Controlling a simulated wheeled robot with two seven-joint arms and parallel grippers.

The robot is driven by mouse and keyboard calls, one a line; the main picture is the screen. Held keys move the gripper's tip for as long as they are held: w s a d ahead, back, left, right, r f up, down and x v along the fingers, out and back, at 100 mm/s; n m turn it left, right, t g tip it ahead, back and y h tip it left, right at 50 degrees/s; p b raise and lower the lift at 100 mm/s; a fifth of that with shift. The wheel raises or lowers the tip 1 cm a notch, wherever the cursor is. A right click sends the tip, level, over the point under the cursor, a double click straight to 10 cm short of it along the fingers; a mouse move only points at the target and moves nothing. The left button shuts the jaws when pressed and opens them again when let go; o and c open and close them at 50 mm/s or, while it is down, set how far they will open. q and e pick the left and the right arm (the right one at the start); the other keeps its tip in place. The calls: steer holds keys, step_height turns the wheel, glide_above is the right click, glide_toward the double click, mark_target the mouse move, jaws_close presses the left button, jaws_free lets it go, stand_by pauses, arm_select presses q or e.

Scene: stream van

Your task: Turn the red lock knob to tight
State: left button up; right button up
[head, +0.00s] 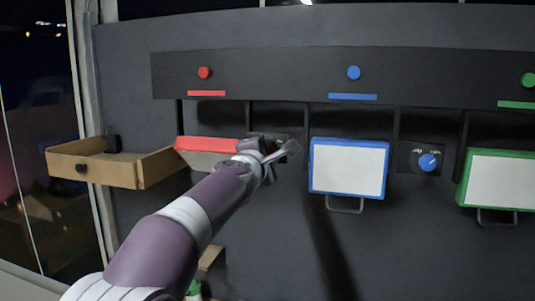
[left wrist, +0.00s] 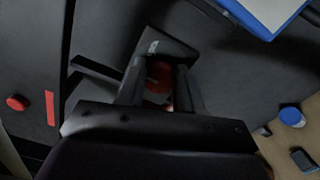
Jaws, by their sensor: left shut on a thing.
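The red lock knob (left wrist: 160,76) shows in the left wrist view between the two fingers of my left gripper (left wrist: 160,85), on a dark plate (left wrist: 168,46) with small pale marks. The fingers are shut on the knob from both sides. In the head view my left gripper (head: 285,150) reaches to the panel between the red-framed box and the blue-framed box, and it hides the knob. The knob's pointer and the wording on its plate are too dark and too small to read. My right gripper is not in view.
A red-framed box (head: 208,144) is left of my gripper, and a blue-framed box (head: 348,168) with a handle is right. A blue knob (head: 428,162) and a green-framed box (head: 500,178) are farther right. An open wooden drawer (head: 140,168) juts out at left.

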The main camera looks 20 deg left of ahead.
arm_select(q)
steer(key=shift+f+m+b, duration=0.2)
steer(key=shift+m+b, duration=0.2)
steer(key=shift+m, duration=4.1)
steer(key=o, duration=1)
steer(key=shift+o, duration=0.2)
